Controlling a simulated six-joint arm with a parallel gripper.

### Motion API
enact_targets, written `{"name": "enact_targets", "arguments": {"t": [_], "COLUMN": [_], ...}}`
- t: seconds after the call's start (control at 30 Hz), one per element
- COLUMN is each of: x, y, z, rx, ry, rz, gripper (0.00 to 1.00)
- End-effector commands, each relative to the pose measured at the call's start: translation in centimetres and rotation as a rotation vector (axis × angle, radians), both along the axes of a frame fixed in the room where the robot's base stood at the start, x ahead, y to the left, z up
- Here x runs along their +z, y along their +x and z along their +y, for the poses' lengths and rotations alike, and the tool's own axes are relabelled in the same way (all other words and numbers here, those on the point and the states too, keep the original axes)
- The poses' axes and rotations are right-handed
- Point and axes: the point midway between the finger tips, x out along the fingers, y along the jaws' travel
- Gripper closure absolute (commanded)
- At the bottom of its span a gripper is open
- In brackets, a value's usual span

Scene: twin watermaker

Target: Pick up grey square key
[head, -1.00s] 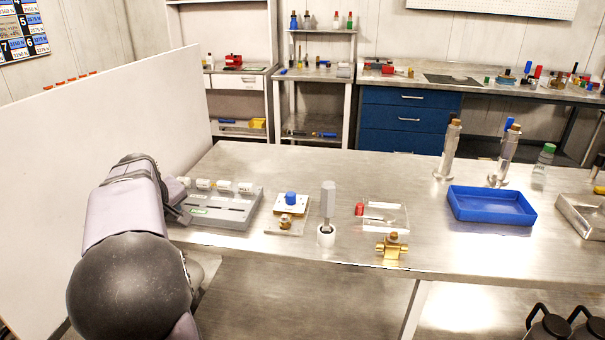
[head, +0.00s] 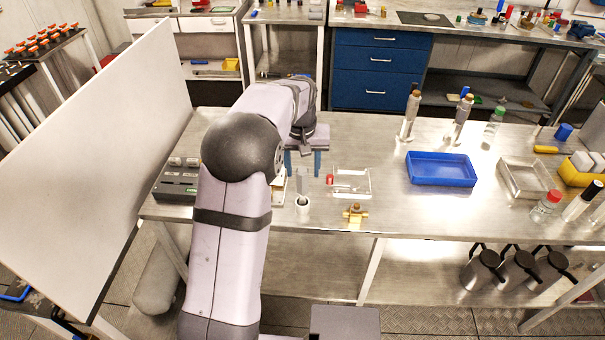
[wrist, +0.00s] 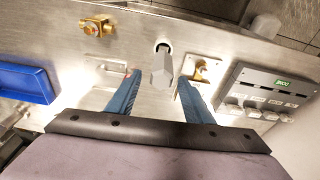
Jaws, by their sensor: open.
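The grey square key (head: 303,184) stands upright in a small round white holder (head: 303,208) on the metal bench. In the wrist view the key (wrist: 161,72) points towards the camera, with its holder (wrist: 163,45) behind it. My gripper (head: 303,163) is open, with its two blue fingers pointing down above and around the key's position. In the wrist view the fingertips (wrist: 160,79) lie one on each side of the key, with gaps visible. I cannot tell whether the fingertips are level with the key. The arm hides part of the bench to the left.
A pale plate with a brass part (wrist: 201,70) and a grey module (wrist: 262,92) stand on the other side. A blue tray (head: 441,182) is further right.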

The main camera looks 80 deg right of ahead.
Motion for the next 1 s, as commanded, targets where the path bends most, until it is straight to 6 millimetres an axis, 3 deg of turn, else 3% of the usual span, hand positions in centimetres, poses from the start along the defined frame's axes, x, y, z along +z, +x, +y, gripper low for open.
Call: {"name": "enact_targets", "arguments": {"t": [0.17, 0.73, 1.0], "x": [-0.8, -3.2, -6.2], "y": [-0.4, -0.3, 0.0], "z": [1.4, 1.0, 0.5], "rx": [-0.042, -0.039, -0.039], "ry": [0.055, 0.055, 0.058], "rz": [-0.017, -0.017, -0.018], "gripper": [0.53, 0.53, 0.53]}}
